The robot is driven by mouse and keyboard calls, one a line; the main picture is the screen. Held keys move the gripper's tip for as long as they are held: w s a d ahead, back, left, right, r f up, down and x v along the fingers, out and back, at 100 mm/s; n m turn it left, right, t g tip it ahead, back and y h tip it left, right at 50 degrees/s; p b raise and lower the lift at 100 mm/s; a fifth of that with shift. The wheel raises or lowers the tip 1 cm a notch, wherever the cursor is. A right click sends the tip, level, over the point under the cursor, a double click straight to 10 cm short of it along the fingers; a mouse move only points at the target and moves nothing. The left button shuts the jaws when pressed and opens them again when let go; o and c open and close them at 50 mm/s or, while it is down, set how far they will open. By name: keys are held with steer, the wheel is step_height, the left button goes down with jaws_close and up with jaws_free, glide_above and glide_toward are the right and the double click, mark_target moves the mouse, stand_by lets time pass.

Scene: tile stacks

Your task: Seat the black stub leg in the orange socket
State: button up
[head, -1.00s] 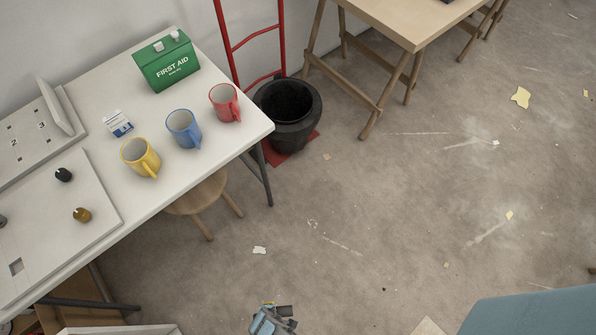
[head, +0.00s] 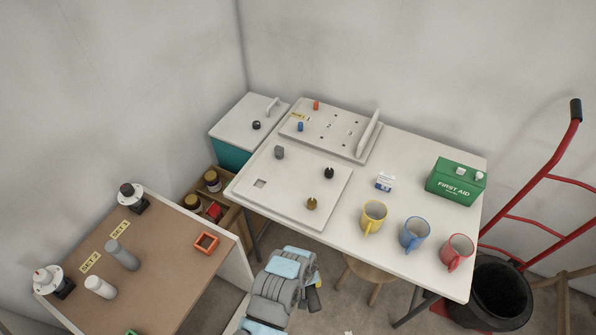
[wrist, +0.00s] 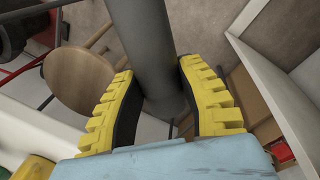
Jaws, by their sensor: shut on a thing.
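The black stub leg (wrist: 146,40) is a plain dark cylinder in the wrist view, running up from between my fingers and out of the top edge. My gripper (wrist: 158,75), with ridged yellow fingers, is shut on it. In the head view the leg (head: 314,300) is a small dark piece at my gripper (head: 315,283), below the white table's front edge. The orange socket (head: 206,243) is a square open frame on the brown bench at the left. It is empty and well left of my gripper, with a gap between them.
The brown bench (head: 195,270) also holds a grey cylinder (head: 122,255), a white cylinder (head: 101,287) and a green part (head: 131,332) cut off below. The white table (head: 405,160) carries panels, mugs and a first aid box. A wooden stool (head: 368,275) stands under it.

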steer(key=w+a+r+m+p, duration=0.1)
steer(key=r+p, duration=0.4)
steer(key=r, duration=1)
steer(key=w+a+r+m+p, duration=0.2)
steer(key=r+p, duration=0.3)
steer(key=r, duration=1.1)
steer(key=shift+a, duration=0.1)
